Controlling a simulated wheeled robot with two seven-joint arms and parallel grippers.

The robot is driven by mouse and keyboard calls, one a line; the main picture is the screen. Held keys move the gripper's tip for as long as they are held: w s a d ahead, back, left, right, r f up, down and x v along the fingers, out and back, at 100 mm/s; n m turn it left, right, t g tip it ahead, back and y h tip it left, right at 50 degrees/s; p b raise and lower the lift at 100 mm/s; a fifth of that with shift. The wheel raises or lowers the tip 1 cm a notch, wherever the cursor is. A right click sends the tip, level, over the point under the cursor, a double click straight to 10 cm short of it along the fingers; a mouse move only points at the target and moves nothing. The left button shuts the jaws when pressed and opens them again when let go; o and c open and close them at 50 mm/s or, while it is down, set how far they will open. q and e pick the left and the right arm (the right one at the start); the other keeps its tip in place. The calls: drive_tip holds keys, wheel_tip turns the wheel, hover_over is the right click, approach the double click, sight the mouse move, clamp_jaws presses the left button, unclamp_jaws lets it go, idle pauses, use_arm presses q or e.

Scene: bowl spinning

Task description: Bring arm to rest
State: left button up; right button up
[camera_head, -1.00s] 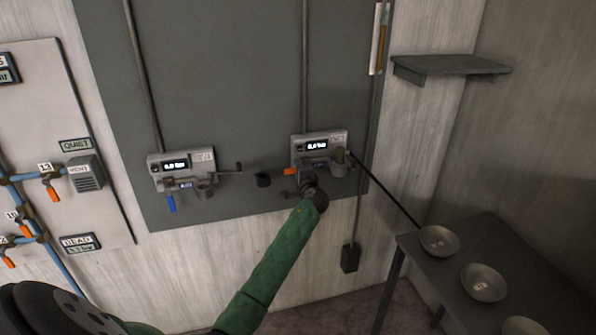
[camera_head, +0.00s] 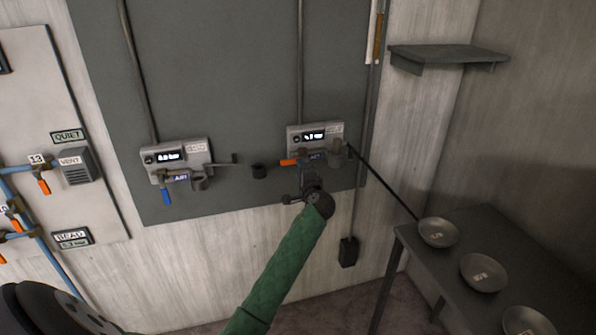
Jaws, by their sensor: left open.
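My left arm, in a green sleeve, comes up from the bottom of the head view. Its dark gripper (camera_head: 308,172) is open just below and in front of the right wall unit (camera_head: 315,136). That unit has a lit display, an orange lever (camera_head: 289,162) and a grey cup-like holder (camera_head: 336,158). The gripper overlaps the unit's lower edge in the picture; I cannot tell whether it touches. Nothing shows held in the jaws. My right gripper is not in view.
A dark table (camera_head: 475,222) at right carries several metal bowls (camera_head: 439,232). A shelf (camera_head: 448,57) juts out above. Pipes and valves line the far left.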

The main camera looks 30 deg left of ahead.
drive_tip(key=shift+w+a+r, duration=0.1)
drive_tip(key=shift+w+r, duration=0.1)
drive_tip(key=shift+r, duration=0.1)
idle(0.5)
